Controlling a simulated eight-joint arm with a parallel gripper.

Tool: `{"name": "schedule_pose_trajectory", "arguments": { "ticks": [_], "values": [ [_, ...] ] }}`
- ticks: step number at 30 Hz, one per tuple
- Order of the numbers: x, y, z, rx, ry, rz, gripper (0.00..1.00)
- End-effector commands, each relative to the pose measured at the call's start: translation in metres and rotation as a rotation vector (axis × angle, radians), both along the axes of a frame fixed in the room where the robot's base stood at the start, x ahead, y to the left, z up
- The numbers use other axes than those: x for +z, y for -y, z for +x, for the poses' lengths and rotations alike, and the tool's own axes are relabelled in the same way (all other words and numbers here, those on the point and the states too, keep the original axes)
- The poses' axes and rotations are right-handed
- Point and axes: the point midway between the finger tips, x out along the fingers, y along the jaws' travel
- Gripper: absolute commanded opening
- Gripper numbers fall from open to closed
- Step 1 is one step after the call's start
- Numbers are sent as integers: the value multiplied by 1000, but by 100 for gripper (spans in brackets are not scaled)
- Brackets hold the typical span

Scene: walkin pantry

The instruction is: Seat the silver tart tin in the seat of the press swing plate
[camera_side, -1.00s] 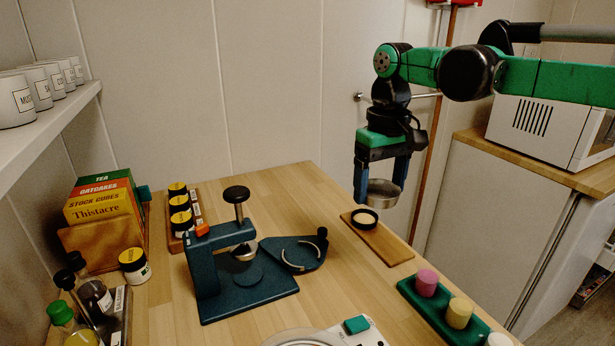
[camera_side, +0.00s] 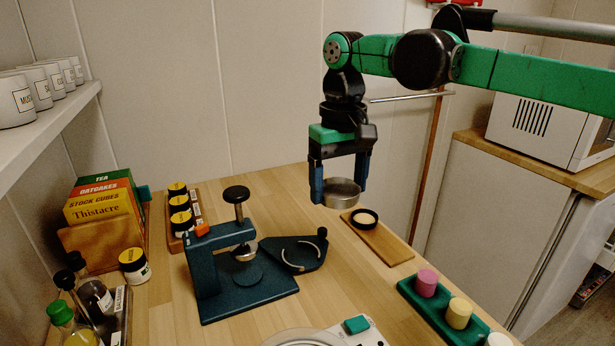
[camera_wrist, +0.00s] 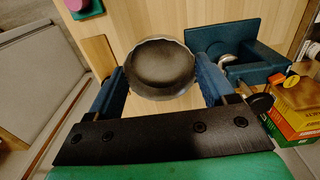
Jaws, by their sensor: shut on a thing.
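The silver tart tin (camera_side: 341,192) is a shallow round metal cup. My gripper (camera_side: 338,194) is shut on it and holds it level in the air above the back of the table. In the wrist view the tin (camera_wrist: 160,68) sits between the two blue fingers. The dark teal press (camera_side: 205,262) stands on the table, with a black knob on top. Its swing plate (camera_side: 303,262) is swung out to the right of the press, with a pale curved rim around its seat and a black knob. The tin is above and to the right of the plate, apart from it.
A wooden board (camera_side: 385,247) with a black-rimmed round piece lies to the right. A green tray (camera_side: 437,311) holds coloured cylinders at the front right. A jar rack (camera_side: 178,241), a box holder (camera_side: 92,247) and bottles stand left. Bare tabletop lies behind the press.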

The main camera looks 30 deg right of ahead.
Motion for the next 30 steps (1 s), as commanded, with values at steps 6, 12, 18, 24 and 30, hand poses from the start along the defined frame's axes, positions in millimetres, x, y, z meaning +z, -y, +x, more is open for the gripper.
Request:
{"name": "schedule_pose_trajectory", "arguments": {
  "ticks": [6,12,18,24,30],
  "values": [
    [-46,-2,0,0,0,0,26],
    [-99,-2,0,0,0,0,26],
    [-143,-2,0,0,0,0,26],
    [-161,-2,0,0,0,0,26],
    [-190,-2,0,0,0,0,26]
  ]
}}
